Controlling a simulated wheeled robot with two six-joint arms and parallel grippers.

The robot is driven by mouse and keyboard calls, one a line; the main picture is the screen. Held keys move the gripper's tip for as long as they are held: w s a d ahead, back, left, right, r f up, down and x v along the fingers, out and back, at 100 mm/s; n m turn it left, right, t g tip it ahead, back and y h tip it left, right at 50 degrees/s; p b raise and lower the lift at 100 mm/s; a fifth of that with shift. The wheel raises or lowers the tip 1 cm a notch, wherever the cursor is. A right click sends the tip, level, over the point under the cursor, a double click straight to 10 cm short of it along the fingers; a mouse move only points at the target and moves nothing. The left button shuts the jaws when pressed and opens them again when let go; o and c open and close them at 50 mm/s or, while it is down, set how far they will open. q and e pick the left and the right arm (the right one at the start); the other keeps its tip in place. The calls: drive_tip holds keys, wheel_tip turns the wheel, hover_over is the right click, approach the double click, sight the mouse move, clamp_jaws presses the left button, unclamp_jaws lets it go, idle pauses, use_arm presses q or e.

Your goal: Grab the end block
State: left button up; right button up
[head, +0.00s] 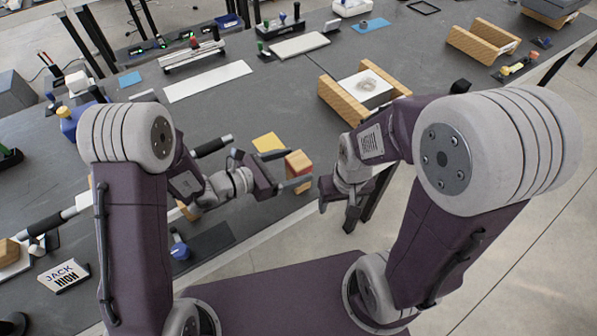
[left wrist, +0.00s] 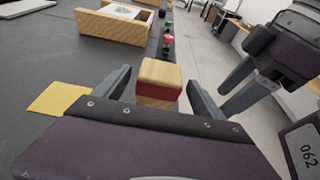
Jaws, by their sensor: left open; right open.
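A small stack of wooden blocks with a red block (head: 298,163) in it stands near the table's front edge, and the red block also shows in the left wrist view (left wrist: 157,92). A pale wooden block (left wrist: 160,72) sits on top, with more wood below the red. My left gripper (head: 296,168) is open, its fingers on either side of the stack with a visible gap at each side in the left wrist view (left wrist: 158,80). Its palm hides the stack's foot there. My right gripper (head: 338,203) is open and empty, beyond the table edge, right of the stack.
A yellow sheet (head: 268,142) lies just behind the left gripper. A wooden holder (head: 342,99) with a white piece (head: 366,88) stands further back, and another wooden holder (head: 482,40) at the far right. A white board (head: 208,81) lies back left. Bare dark tabletop surrounds the sheet.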

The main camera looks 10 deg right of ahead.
sight(307, 159)
use_arm(q)
drive_tip(key=x, duration=0.5)
drive_tip(key=shift+w+d+r, duration=0.1)
drive_tip(key=shift+w+d, duration=0.05)
drive_tip(key=shift+c, duration=1.2)
drive_tip(key=c, duration=1.4)
use_arm(e)
drive_tip(key=shift+r, duration=0.15)
use_arm(q)
drive_tip(key=shift+r, duration=0.15)
use_arm(e)
drive_tip(key=shift+r, duration=0.1)
